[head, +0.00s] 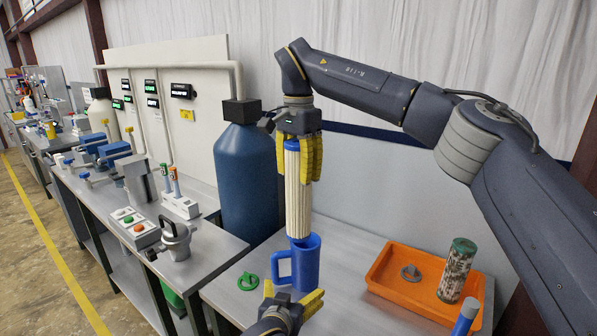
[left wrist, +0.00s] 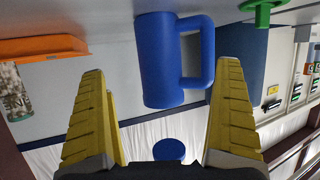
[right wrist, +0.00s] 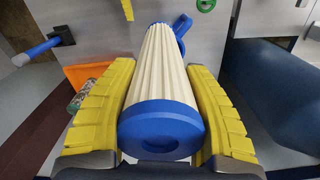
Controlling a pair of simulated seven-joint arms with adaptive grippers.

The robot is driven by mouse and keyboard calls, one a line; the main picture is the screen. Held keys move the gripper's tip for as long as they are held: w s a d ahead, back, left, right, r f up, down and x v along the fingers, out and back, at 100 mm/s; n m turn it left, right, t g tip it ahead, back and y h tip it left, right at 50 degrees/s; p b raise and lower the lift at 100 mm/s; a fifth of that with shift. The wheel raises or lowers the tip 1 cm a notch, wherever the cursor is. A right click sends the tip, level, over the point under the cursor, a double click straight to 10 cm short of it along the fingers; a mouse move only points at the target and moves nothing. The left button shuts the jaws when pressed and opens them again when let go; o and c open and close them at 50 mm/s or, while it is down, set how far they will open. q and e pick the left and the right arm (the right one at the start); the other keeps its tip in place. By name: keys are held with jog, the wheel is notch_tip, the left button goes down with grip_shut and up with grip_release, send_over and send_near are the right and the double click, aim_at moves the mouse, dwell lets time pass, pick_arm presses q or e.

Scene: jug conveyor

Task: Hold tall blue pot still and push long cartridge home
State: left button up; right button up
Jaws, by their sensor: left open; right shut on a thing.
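The tall blue pot (head: 308,268) stands upright on the bench, its handle to the left. It also shows upside down between my left fingers in the left wrist view (left wrist: 160,65). The long cartridge (head: 299,205) has a cream pleated body and blue ends. It stands upright over the pot, its lower end at the pot's mouth; how deep it sits is hidden. My right gripper (head: 311,158) is shut on its upper part, and its blue top shows in the right wrist view (right wrist: 162,130). My left gripper (head: 295,300) is open, in front of the pot and apart from it.
An orange tray (head: 385,285) to the right holds a grey knobbed part (head: 411,272) and a mottled cylinder (head: 457,270). A green ring part (head: 248,282) lies left of the pot. A large dark-blue tank (head: 247,175) stands behind left.

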aim_at(301, 278)
pick_arm(q)
jog(key=shift+x, duration=3.8)
grip_shut()
jog(key=c, duration=2.2)
grip_release()
grip_release()
grip_shut()
